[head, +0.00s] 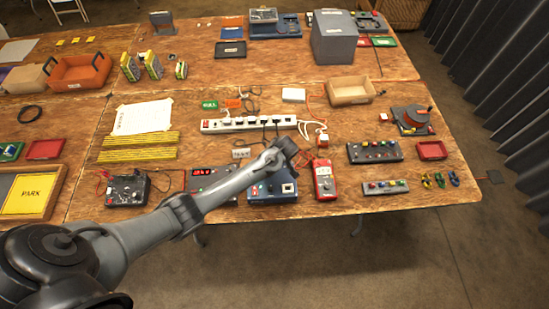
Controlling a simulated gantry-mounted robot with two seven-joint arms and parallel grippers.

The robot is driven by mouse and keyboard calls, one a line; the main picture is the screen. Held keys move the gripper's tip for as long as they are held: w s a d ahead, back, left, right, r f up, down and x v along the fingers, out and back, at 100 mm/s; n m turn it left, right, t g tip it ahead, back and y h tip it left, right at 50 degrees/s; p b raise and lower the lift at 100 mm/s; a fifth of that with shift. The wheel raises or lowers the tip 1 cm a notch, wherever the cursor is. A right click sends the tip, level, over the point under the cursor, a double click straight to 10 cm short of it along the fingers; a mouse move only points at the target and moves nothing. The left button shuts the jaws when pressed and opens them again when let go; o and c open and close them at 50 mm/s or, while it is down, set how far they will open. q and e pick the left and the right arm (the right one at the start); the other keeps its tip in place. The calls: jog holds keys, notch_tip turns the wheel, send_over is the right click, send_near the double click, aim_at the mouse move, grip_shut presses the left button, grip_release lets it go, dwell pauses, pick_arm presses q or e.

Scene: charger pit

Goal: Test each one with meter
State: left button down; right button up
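A red handheld meter (324,184) lies near the front edge, right of my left arm. A white power strip (248,124) lies mid-table with several plugs and adapters in it. A white charger block (293,95) lies behind it, and a white plug (322,140) sits off its right end. My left gripper (296,157) is above the table, between the strip and a blue device (274,191), left of the red meter. Its fingers are too small and dark to show whether they are open or hold anything. My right gripper is out of view.
A black unit with a red display (200,174) is partly behind my arm. A black instrument with cables (127,190) sits at front left. A black button box (374,152), grey button box (385,187) and red tray (431,150) stand right.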

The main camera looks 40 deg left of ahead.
pick_arm(q)
jog(key=shift+p, duration=0.3)
dwell(0.7)
dwell(0.6)
jog(key=shift+f, duration=0.3)
jog(key=c, duration=0.6)
grip_release()
jog(key=shift+r, duration=0.15)
notch_tip(320, 180, up, 7)
jog(key=p, duration=0.8)
jog(key=shift+r, duration=0.15)
dwell(0.8)
